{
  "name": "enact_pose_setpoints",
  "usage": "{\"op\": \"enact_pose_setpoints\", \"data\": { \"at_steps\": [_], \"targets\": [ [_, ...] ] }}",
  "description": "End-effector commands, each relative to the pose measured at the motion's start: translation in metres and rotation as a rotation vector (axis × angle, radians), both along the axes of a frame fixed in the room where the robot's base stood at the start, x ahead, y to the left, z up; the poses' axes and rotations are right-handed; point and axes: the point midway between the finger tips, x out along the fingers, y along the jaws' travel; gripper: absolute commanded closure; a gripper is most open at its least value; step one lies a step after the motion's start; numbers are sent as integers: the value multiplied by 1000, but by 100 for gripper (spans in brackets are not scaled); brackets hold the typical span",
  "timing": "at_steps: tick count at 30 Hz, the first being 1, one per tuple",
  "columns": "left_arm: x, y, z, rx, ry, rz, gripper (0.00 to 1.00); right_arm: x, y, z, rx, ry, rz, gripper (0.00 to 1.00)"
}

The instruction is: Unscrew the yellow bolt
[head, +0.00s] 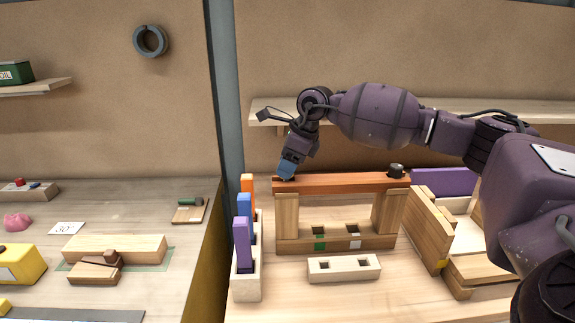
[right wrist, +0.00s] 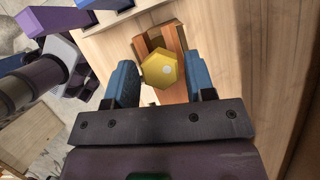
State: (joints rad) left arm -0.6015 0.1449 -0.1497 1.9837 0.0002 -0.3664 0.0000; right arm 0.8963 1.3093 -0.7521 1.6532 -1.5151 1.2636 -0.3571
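The yellow bolt (right wrist: 163,69) has a hexagonal head and sits in the orange-brown beam (right wrist: 172,40). In the head view the beam (head: 340,182) lies across two wooden posts, and my gripper hides the bolt at its left end. My right gripper (head: 286,170) reaches down over that end. In the right wrist view its two blue fingers (right wrist: 160,78) are apart, one on each side of the bolt head, with only narrow gaps; I see no clear contact. My left gripper is not in view.
A black knob (head: 396,170) sits at the beam's right end. Orange, blue and purple upright pieces (head: 243,232) stand in a rack to the left. A pale block with two holes (head: 344,268) lies in front. A wooden bin (head: 432,228) stands close on the right.

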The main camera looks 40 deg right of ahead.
Motion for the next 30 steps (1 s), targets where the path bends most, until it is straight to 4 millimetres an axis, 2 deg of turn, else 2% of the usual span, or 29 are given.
{"op": "enact_pose_setpoints", "data": {
  "at_steps": [1,3,14,17,30],
  "targets": [
    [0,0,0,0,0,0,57,0,0,0,-1,1,0,43],
    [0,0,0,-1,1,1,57,0,0,-1,0,1,-1,34],
    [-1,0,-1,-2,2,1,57,-2,-2,3,-2,2,-2,34],
    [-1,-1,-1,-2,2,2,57,-4,-5,14,-1,1,-2,34],
    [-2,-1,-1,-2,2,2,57,-24,-28,87,-1,1,-2,34]
  ]
}}
